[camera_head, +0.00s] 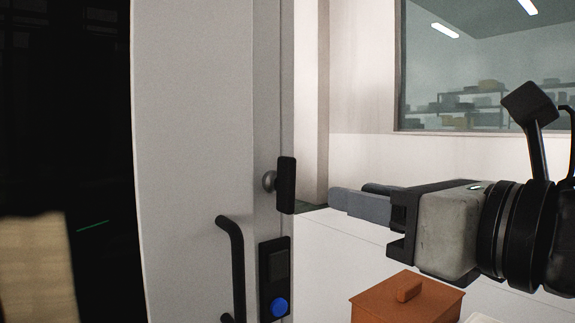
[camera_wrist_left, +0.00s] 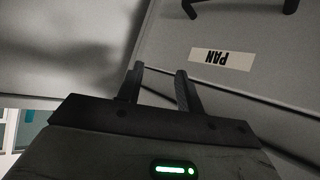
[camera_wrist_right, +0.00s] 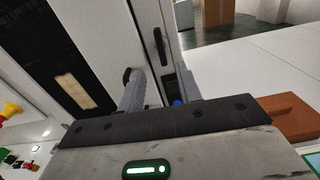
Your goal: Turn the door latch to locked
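The door latch (camera_head: 286,185) is a black upright lever on a round silver knob at the edge of the grey door (camera_head: 192,150). My right gripper (camera_head: 340,202) is right of the latch in the head view, pointing left at about its height, apart from it. In the right wrist view its two fingers (camera_wrist_right: 158,88) are spread with nothing held. My left gripper (camera_wrist_left: 160,80) is open and empty in the left wrist view, and is not in the head view.
Below the latch are a black bar handle (camera_head: 232,265) and a black panel with a blue button (camera_head: 280,307). An orange-brown box (camera_head: 405,300) sits below my right gripper.

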